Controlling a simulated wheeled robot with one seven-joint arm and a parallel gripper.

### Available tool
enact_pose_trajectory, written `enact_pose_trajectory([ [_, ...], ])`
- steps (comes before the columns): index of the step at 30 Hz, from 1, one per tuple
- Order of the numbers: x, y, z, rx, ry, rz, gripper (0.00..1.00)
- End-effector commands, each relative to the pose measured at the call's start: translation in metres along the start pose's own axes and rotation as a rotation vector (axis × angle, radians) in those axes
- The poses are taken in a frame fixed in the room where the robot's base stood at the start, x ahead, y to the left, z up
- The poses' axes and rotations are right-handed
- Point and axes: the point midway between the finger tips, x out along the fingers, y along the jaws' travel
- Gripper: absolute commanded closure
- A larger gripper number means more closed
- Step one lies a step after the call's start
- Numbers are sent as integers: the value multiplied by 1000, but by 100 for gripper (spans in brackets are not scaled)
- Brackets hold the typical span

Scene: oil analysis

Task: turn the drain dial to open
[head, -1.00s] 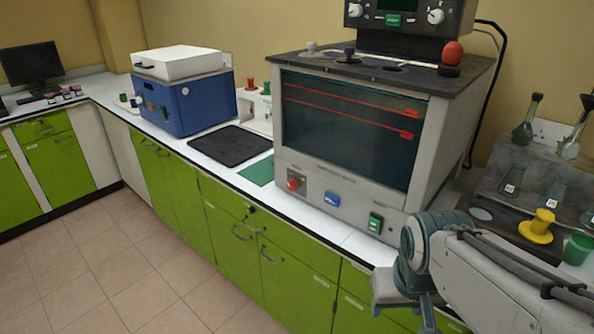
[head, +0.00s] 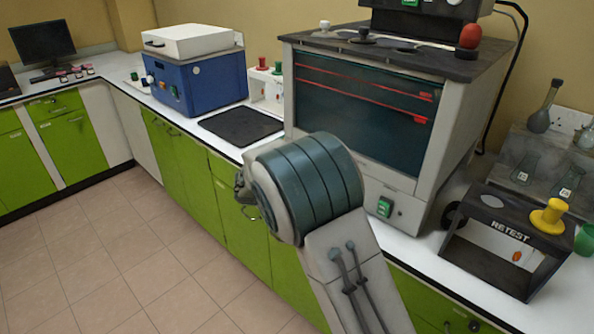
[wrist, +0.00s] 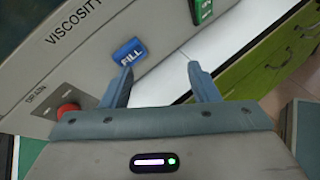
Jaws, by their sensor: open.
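The drain dial (wrist: 68,110) is a red round knob on the grey front panel of the viscosity bath (head: 445,140). It shows at the left in the wrist view, beside the "DRAIN" lettering and partly cut off by my gripper's body. In the head view my arm hides it. My gripper (wrist: 160,68) is open and empty, its two fingers apart in front of the panel. The dial lies outside the left finger, not between the fingers. The left fingertip is close to the blue "FILL" button (wrist: 128,52); I cannot tell if they touch.
A green switch (head: 385,207) sits right of the fill button. A dark "RETEST" rack (head: 495,228) and a yellow knobbed piece (head: 550,216) stand on the right. A black mat (head: 240,126) and a blue instrument (head: 200,85) are on the left. Green cabinets run below.

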Motion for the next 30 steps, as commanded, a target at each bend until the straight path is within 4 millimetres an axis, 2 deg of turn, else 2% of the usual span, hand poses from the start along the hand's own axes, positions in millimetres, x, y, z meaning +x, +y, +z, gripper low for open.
enact_pose_trajectory([
  [1,-12,15,-22,-76,-48,67,45],
  [6,-53,55,-74,-273,-210,267,45],
  [10,-79,71,-102,-362,-300,370,45],
  [14,-92,78,-116,-403,-345,421,45],
  [17,-91,82,-117,-414,-358,433,45],
  [20,-81,88,-113,-412,-358,430,45],
  [30,-20,120,-95,-411,-356,429,45],
])
